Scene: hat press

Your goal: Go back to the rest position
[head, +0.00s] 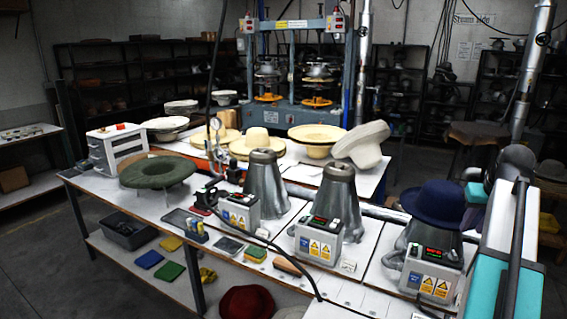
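My gripper is not in view. White and teal parts, seemingly of my own arm, fill the lower right of the head view, with a black bar along them. A navy blue hat (433,204) sits on the rightmost metal press form. The middle press form (337,200) and the left press form (265,190) are bare. A control box (432,275) with a lit display stands in front of the navy hat.
A red hat (247,303) is on the shelf below. A large press (300,75) stands at the back.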

